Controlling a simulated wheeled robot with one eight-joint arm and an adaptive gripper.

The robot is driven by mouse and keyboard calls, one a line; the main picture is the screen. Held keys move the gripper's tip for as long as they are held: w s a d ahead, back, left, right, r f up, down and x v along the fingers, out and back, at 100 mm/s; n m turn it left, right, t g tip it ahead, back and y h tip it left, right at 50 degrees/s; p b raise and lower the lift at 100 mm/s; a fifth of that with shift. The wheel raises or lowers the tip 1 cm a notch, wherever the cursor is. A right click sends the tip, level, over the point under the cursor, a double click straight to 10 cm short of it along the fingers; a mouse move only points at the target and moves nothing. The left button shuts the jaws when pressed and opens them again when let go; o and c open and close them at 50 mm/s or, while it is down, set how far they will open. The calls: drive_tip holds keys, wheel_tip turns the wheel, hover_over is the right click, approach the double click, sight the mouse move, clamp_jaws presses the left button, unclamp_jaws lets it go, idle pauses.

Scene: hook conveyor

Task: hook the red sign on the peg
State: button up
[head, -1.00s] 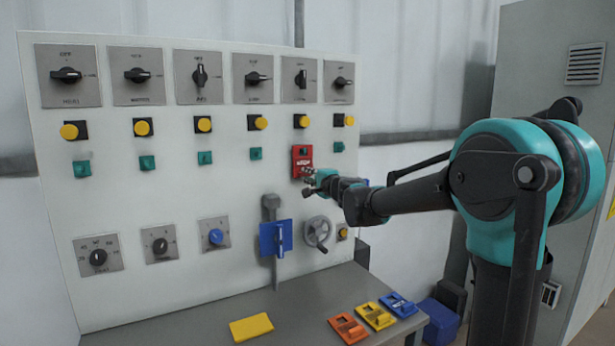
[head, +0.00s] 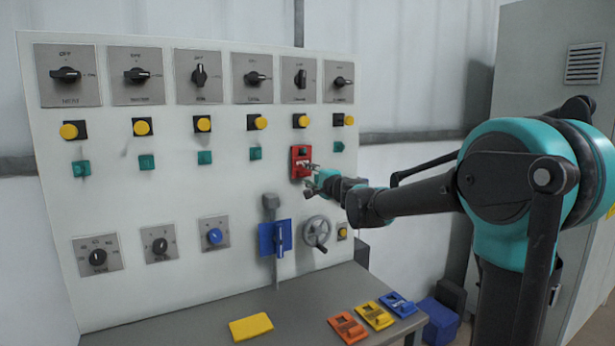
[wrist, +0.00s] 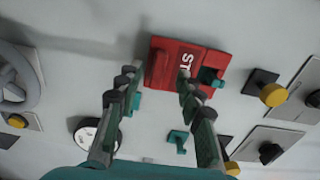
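The red sign (head: 301,168) lies flat against the upright white panel, below a yellow button in the right-hand column. It also shows in the wrist view (wrist: 172,52), with white lettering partly hidden by a finger. A teal peg (head: 303,152) shows at the sign's upper part, with red around it; in the wrist view the teal peg (wrist: 211,76) appears to pass through the sign's opening. My gripper (head: 310,178) is just in front of the sign's lower part. In the wrist view my gripper (wrist: 157,80) has its fingers spread, with nothing held between them.
A blue sign or lock plate (head: 268,240) and a grey handwheel (head: 317,232) are on the panel below. Orange, yellow and blue pieces (head: 373,315) and a yellow block (head: 251,326) lie on the grey shelf (head: 200,325). Several other teal pegs (head: 255,153) line the panel.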

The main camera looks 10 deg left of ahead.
drive_tip(key=v, duration=1.1)
drive_tip(key=s+d+f+n+g+h, duration=0.1)
drive_tip(key=s+d+f+n+g, duration=0.15)
drive_tip(key=s+f, duration=0.4)
drive_tip(key=s+d+f+n+g+h, duration=0.15)
drive_tip(key=s+f+n, duration=0.25)
drive_tip(key=f, duration=0.6)
drive_tip(key=s+d+f+n+g+h, duration=0.1)
drive_tip(key=s+d+f+n+g, duration=0.3)
drive_tip(key=f, duration=0.5)
drive_tip(key=s+d+f+g+h, duration=0.2)
drive_tip(key=s+d+f+h, duration=0.4)
drive_tip(key=s+d+f, duration=0.8)
drive_tip(key=shift+s+n+g, duration=0.35)
drive_tip(key=shift+s+g, duration=0.05)
drive_tip(key=shift+s, duration=0.5)
drive_tip(key=shift+d+h, duration=0.1)
drive_tip(key=shift+h, duration=0.15)
